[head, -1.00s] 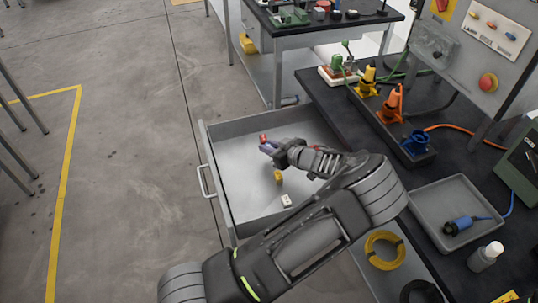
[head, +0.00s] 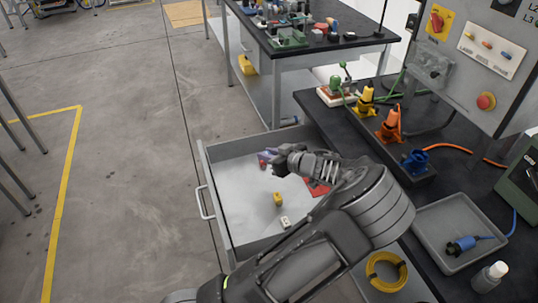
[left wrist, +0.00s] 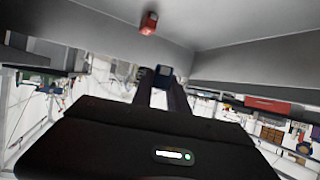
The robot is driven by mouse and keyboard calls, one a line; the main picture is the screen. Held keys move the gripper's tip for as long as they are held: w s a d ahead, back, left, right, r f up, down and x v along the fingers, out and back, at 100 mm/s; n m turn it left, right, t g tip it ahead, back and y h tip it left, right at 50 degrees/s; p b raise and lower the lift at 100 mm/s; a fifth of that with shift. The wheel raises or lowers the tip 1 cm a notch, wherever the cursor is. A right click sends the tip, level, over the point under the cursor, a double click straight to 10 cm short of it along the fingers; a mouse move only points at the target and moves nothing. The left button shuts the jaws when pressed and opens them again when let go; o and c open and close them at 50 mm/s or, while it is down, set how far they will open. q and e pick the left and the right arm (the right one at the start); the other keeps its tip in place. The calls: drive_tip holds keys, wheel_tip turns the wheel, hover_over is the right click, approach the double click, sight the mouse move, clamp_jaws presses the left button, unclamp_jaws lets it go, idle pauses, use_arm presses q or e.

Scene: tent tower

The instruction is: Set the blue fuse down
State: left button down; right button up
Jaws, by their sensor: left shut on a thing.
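My left gripper (head: 275,163) is over the open grey drawer (head: 240,215), with its fingers towards the drawer's back left. It is shut on the blue fuse (left wrist: 163,72), which shows between the fingertips in the left wrist view. In the head view only a small bluish patch of the fuse shows beyond the fingers. I cannot tell whether the fuse touches the drawer floor. A red fuse (left wrist: 149,23) is close by in the left wrist view. A yellow fuse (head: 278,199) and a small white block (head: 285,222) lie nearer the front. My right gripper is out of view.
A flat red item (head: 318,187) lies in the drawer, partly behind my arm. The dark bench (head: 330,108) on the right carries coloured plugs and a grey tray (head: 432,232) with a blue connector (head: 461,245). The drawer's left floor is clear.

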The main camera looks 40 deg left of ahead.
use_arm(q)
drive_tip(key=shift+w+d, duration=0.1)
drive_tip(key=shift+d, duration=0.2)
drive_tip(key=d+r+m+t+h, duration=0.5)
drive_tip(key=d+m+h, duration=0.1)
drive_tip(key=d, duration=0.5)
drive_tip(key=d+r+m+t+h, duration=0.5)
drive_tip(key=d+m, duration=0.4)
drive_tip(key=d, duration=0.3)
drive_tip(key=shift+d+m+h, duration=0.15)
drive_tip(key=shift+m+h, duration=0.15)
drive_tip(key=shift+h, duration=0.5)
